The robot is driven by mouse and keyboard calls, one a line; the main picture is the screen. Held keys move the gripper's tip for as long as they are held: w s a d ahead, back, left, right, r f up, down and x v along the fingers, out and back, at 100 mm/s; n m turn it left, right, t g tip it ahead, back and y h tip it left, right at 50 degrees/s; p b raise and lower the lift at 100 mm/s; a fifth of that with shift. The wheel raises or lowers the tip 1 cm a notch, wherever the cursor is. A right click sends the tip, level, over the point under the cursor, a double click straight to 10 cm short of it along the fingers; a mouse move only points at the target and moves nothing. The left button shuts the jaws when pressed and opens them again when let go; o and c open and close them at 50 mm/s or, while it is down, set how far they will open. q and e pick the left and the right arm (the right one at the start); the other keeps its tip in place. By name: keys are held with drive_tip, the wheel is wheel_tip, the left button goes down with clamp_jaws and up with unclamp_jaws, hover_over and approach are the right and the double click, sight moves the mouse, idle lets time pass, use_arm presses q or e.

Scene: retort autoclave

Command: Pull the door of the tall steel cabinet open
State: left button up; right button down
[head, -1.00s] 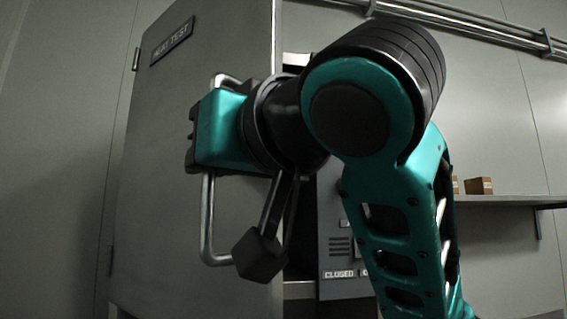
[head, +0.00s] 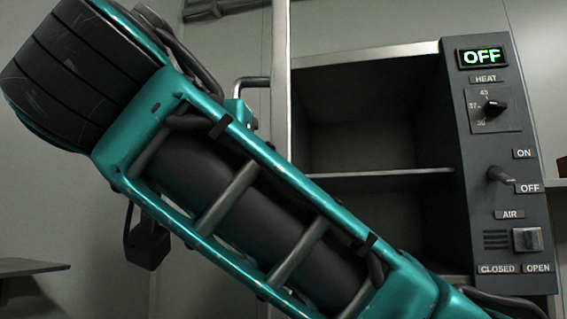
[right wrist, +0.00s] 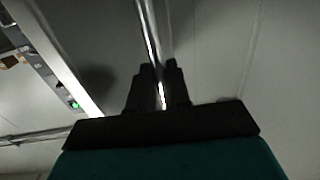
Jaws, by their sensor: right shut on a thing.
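The tall steel cabinet (head: 365,54) stands open in the head view, with its dark interior and a shelf (head: 420,172) showing. Its door (head: 280,40) is swung out and seen nearly edge-on at the left of the opening. The bar handle (head: 252,80) sticks out from the door's left side. My right gripper (right wrist: 158,72) is shut on the handle bar (right wrist: 150,32) in the right wrist view. In the head view my right arm crosses in front and hides most of that gripper and the door's lower part. My left gripper is not in view.
A control panel (head: 505,215) on the cabinet's right side has a lit green OFF display (head: 482,57), a heat knob, a switch and an air control. A grey ledge (head: 30,267) is at the lower left.

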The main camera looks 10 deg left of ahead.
drive_tip(key=shift+w+d+r, duration=0.15)
drive_tip(key=shift+w+r, duration=0.05)
drive_tip(key=shift+r, duration=0.1)
drive_tip(key=c, duration=1.5)
unclamp_jaws()
drive_tip(key=shift+o, duration=1.3)
drive_tip(key=shift+w+f, duration=0.2)
drive_tip(key=shift+w, duration=0.15)
drive_tip(key=shift+s, duration=0.25)
